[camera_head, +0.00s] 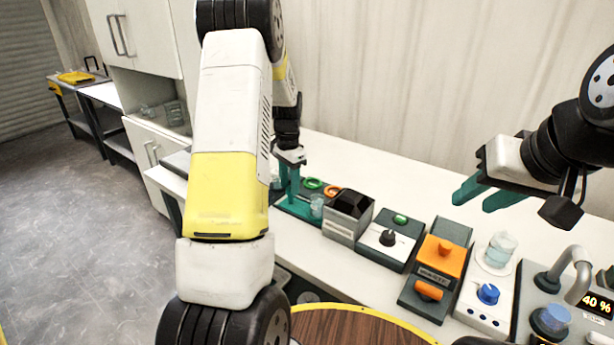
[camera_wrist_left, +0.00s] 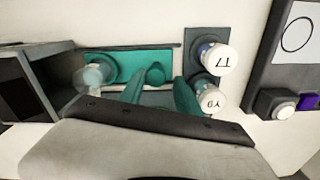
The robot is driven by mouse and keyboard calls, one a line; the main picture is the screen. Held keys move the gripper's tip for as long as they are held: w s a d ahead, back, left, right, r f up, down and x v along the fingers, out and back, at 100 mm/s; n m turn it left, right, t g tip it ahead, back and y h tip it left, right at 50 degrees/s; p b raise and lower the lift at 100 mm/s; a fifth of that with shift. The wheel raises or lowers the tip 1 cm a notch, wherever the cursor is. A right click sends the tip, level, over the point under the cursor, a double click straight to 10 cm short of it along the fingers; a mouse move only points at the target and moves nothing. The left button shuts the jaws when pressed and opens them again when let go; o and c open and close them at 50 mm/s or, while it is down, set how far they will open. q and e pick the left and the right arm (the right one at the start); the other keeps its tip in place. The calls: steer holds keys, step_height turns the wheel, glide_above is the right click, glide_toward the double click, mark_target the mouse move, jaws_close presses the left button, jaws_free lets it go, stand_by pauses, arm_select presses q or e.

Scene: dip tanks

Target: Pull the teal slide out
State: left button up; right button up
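My left gripper (camera_head: 288,198) points down at a dark teal tray (camera_head: 298,209) behind the boxes on the counter. In the left wrist view its two teal fingers (camera_wrist_left: 162,84) stand apart, over a teal panel (camera_wrist_left: 128,60). A small round teal piece (camera_wrist_left: 155,72) shows between the fingertips; I cannot tell whether they touch it. I cannot single out the teal slide for sure, as fingers, panel and round piece share its colour. My right gripper (camera_head: 486,194) is open and empty above the counter at the right.
A clear beaker (camera_head: 317,204), a green ring (camera_head: 312,183) and an orange ring (camera_head: 332,191) are close to my left gripper. A grey box (camera_head: 344,226) stands right of them. Two white-capped bottles (camera_wrist_left: 215,58) stand right of the fingers in the wrist view. Counter behind is clear.

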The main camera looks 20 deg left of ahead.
arm_select(q)
steer(key=shift+o, duration=0.7)
steer(key=shift+s, duration=0.1)
step_height(320, 180, up, 7)
steer(key=shift+f, duration=0.1)
steer(key=shift+r, duration=0.5)
